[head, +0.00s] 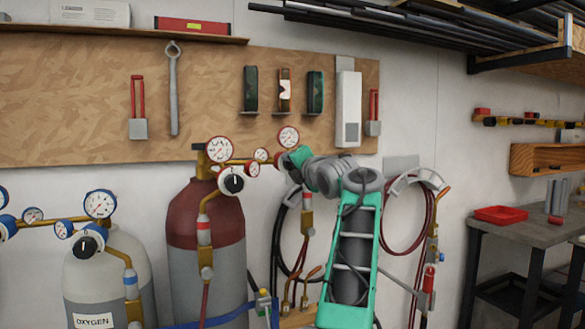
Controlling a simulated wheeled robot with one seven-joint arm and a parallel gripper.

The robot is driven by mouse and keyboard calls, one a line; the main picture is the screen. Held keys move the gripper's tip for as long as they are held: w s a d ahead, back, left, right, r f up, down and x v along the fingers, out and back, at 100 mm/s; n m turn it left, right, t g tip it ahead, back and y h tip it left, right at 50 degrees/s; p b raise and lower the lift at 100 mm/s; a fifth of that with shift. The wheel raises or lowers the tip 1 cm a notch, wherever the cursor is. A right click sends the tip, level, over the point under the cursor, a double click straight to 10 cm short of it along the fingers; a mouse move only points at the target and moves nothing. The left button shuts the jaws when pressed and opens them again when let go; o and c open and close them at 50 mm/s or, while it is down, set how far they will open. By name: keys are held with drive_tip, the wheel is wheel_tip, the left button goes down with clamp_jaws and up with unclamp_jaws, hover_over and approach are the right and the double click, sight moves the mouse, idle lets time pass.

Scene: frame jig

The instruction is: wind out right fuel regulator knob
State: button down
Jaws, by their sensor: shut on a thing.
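The right fuel regulator shows by its large white gauge (289,137) and a small gauge (261,155) to its left. Its knob is hidden behind the end of my arm. My gripper (293,160) is at the knob's place just below the large gauge, shut on the knob; its fingertips are mostly covered by my own wrist. The regulator's brass outlet and hose fitting (307,222) hang below. The left fuel regulator (219,150), with a black-and-white knob (231,180), sits on the maroon-topped cylinder (206,230).
An oxygen cylinder (108,270) with blue-rimmed gauges stands at the left. Coiled red hoses (425,215) hang on the wall right of my arm. A tool board (90,120) is behind. A workbench (530,232) with a red tray (500,214) stands at the right.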

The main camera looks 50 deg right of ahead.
idle(0.5)
drive_tip(key=c, duration=0.9)
unclamp_jaws()
drive_tip(key=b+v, duration=0.2)
drive_tip(key=v, duration=0.5)
drive_tip(key=shift+s+a, duration=0.2)
drive_tip(key=shift+s, duration=0.1)
drive_tip(key=shift+a, duration=0.1)
